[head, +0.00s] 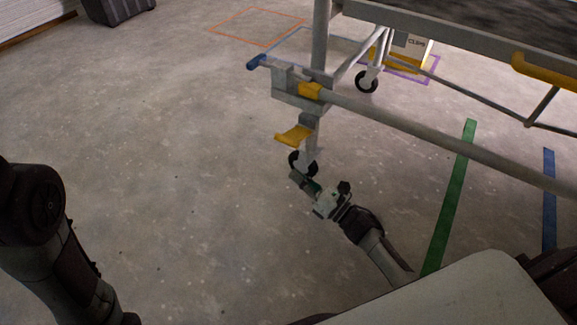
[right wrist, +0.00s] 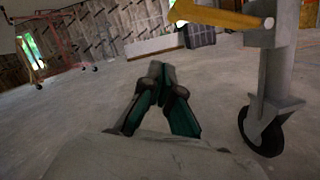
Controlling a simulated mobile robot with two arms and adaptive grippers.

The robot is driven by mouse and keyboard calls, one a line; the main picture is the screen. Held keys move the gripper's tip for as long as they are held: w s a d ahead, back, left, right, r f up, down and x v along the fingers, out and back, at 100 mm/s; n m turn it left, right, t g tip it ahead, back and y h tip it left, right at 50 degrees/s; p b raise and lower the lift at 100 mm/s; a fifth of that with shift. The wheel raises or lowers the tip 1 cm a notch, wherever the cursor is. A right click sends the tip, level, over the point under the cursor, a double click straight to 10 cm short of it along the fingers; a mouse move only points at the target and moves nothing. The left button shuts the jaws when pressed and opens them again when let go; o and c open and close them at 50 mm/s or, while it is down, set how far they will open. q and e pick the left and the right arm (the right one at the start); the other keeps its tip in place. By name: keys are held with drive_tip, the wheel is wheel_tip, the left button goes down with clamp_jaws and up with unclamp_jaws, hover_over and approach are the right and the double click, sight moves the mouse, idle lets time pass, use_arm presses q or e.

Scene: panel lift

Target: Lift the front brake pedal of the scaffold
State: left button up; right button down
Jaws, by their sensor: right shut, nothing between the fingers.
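The scaffold (head: 318,40) stands at the upper right of the head view. Its front caster wheel (head: 300,163) is on the floor, with a yellow brake pedal (head: 293,136) sticking out to the left above it. In the right wrist view the yellow pedal (right wrist: 218,13) is at the top, and the black wheel (right wrist: 262,135) is at the right. My right gripper (head: 297,178) is low by the wheel, below the pedal. In the right wrist view its fingers (right wrist: 160,72) are shut and empty, left of the wheel and apart from the pedal. My left gripper is out of view.
A second caster (head: 367,80) stands farther back, near a yellow and white box (head: 410,48). A long grey rail (head: 420,130) runs from the scaffold toward the right. Green tape (head: 452,200) marks the floor.

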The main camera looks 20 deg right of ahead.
drive_tip(key=p+v, duration=0.1)
drive_tip(key=v, duration=0.5)
drive_tip(key=shift+a, duration=0.1)
drive_tip(key=shift+r, duration=0.1)
